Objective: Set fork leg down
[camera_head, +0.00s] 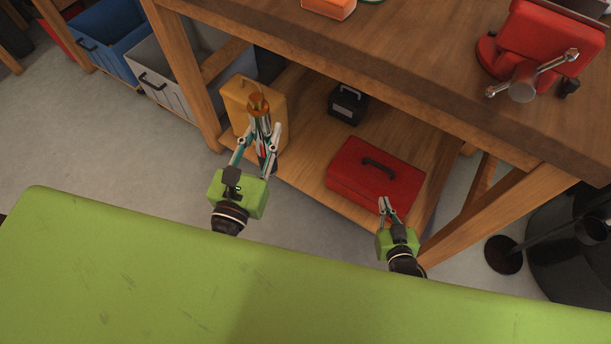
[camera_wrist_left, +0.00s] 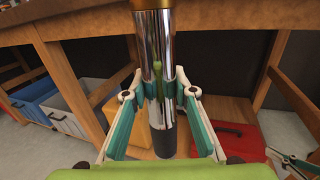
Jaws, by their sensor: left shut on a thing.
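The fork leg (camera_head: 263,123) is a slim tube with a copper-gold top and a shiny metal middle. In the left wrist view its chrome tube (camera_wrist_left: 155,50) stands upright between the fingers, with a dark lower end. My left gripper (camera_head: 262,143) is shut on the fork leg and holds it in front of the bench's lower shelf. Whether its lower end touches anything is hidden. My right gripper (camera_head: 388,203) has its fingers close together and looks empty, in front of the red toolbox.
The wooden bench top (camera_head: 400,80) overhangs the lower shelf (camera_head: 300,135), which holds a yellow case (camera_head: 240,97), a black box (camera_head: 347,104) and a red toolbox (camera_head: 375,177). A red vise (camera_head: 535,45) is on top. A green surface (camera_head: 150,270) lies in front; bins stand left.

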